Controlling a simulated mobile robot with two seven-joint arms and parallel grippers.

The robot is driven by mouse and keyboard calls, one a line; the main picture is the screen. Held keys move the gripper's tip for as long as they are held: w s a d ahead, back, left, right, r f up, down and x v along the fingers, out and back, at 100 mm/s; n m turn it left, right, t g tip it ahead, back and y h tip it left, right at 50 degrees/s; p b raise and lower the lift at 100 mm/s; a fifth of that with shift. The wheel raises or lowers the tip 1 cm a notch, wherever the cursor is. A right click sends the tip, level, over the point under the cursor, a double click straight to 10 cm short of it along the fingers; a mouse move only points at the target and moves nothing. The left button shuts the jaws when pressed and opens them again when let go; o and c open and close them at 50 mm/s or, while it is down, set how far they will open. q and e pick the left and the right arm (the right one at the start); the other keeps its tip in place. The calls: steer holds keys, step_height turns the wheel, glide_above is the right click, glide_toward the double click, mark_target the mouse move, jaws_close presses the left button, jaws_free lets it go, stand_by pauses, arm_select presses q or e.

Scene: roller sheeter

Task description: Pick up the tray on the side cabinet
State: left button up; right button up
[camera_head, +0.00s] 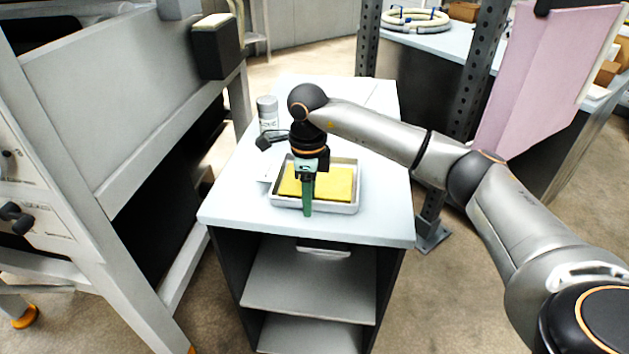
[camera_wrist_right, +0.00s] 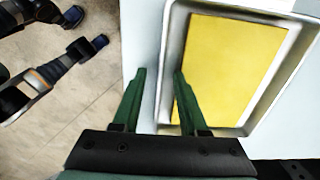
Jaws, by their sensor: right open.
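The tray (camera_head: 343,208) is a shallow silver-grey metal tray on the light top of the side cabinet (camera_head: 230,208). A flat yellow slab (camera_head: 338,184) lies in it. My right gripper (camera_head: 308,214) comes down from above at the tray's near edge, its green fingers pointing down. In the right wrist view the gripper (camera_wrist_right: 160,75) is open, with one finger on each side of the tray's rim (camera_wrist_right: 172,45) as seen from there. A gap shows between the fingers. Whether the fingertips touch the tray cannot be told. My left gripper is not in view.
A grey cylindrical container (camera_head: 267,112) stands behind the tray at the left. The cabinet has open shelves (camera_head: 310,278) below. A large grey machine frame (camera_head: 120,110) stands close on the left. A perforated dark post (camera_head: 484,70) and a pink panel (camera_head: 545,75) are at the right.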

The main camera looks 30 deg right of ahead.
steer(key=shift+c, duration=0.3)
jaws_close()
steer(key=shift+r, duration=0.1)
stand_by(1.0)
